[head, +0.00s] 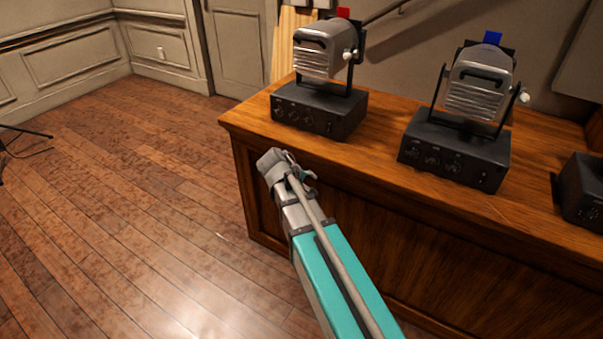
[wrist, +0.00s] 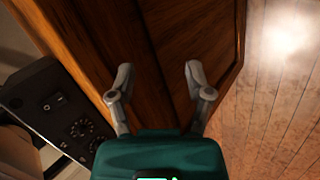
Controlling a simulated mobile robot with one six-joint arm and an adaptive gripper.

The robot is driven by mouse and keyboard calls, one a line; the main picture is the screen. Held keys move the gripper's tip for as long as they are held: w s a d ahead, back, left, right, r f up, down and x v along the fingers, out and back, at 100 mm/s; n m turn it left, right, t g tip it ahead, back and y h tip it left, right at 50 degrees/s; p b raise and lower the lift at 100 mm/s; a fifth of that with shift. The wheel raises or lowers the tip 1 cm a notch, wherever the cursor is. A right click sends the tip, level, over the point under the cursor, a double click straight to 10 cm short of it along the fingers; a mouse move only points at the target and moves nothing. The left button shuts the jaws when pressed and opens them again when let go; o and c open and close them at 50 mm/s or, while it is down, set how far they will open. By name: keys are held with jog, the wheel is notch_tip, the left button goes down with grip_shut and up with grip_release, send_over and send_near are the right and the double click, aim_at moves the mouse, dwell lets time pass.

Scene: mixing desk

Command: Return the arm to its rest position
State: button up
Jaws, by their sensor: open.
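My gripper (wrist: 158,76) is open in the wrist view, with its two grey fingers spread apart and nothing between them. The wooden desk (wrist: 190,30) fills the view beyond the fingers. In the head view my teal and grey arm reaches up from the bottom, and its grey end with the gripper (head: 304,175) is in front of the near left part of the desk (head: 385,165). The fingers are small and partly hidden there. I cannot tell how far they are from the desk front.
A silver machine on a black base (head: 318,112) with a red tab stands on the desk's left. Another with a blue tab (head: 455,150) stands to its right, and a dark box (head: 580,190) at the right edge. A dark knobbed panel (wrist: 60,110) shows at left. The wooden floor (head: 120,200) is largely clear.

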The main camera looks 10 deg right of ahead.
jog(key=s+a+f+m+g+y, duration=0.1)
jog(key=s+f+m+g+y, duration=0.2)
jog(key=s, duration=0.5)
jog(key=s+a+f+m+g+y, duration=0.15)
jog(key=s+y, duration=0.25)
jog(key=s, duration=0.4)
notch_tip(320, 180, up, 20)
jog(key=p, duration=2)
jog(key=shift+m+t, duration=0.35)
jog(key=shift+m, duration=0.1)
jog(key=shift+w+r, duration=0.1)
jog(key=shift+c, duration=0.6)
